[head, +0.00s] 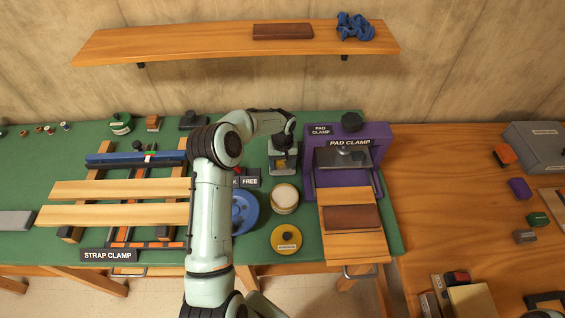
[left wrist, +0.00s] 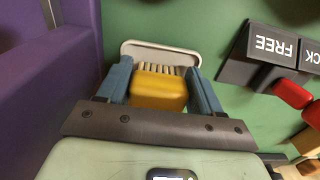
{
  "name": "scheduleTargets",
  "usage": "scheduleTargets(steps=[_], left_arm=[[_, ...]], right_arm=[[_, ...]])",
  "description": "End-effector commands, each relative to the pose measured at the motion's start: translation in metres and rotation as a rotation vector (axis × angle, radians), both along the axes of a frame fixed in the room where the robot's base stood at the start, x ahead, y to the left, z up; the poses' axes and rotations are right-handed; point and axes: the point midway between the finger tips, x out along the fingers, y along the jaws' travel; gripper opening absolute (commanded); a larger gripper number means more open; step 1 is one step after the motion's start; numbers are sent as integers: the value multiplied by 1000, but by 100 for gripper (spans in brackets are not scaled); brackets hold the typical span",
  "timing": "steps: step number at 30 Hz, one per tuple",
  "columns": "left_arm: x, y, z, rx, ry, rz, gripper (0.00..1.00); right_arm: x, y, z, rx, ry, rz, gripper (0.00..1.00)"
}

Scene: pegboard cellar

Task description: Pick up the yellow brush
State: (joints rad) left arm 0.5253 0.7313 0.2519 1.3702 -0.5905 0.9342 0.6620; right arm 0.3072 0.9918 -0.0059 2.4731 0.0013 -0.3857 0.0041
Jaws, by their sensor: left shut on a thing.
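The yellow brush (left wrist: 158,90) is between the two blue fingers of my left gripper (left wrist: 161,82) in the left wrist view. Its pale bristles point away from the palm, toward a whitish tray (left wrist: 160,50) on the green surface. The fingers are shut on its yellow body. In the head view my left gripper (head: 283,160) points down at the back of the green bench, left of the purple pad clamp. A small yellow patch of the brush (head: 281,163) shows there. I cannot tell whether the brush touches the tray. My right gripper is not in view.
The purple pad clamp (head: 381,141) stands close on the right. A label block reading FREE (head: 250,182) is on the left. An open round tin (head: 285,197), a yellow lidded tin (head: 285,239) and a blue round object (head: 244,212) stand in front. A shelf (head: 200,40) hangs behind.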

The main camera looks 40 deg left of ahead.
Motion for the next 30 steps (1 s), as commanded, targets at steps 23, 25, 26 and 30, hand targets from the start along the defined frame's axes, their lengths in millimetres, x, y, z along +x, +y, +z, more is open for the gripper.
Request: scheduleTargets(steps=[23,25,26,30], left_arm=[[2,0,162,2,-7,-1,35],[2,0,175,2,-7,1,35],[1,0,179,1,-4,1,35],[1,0,194,1,-2,0,35]], right_arm=[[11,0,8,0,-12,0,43],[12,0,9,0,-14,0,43],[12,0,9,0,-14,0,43],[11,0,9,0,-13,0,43]])
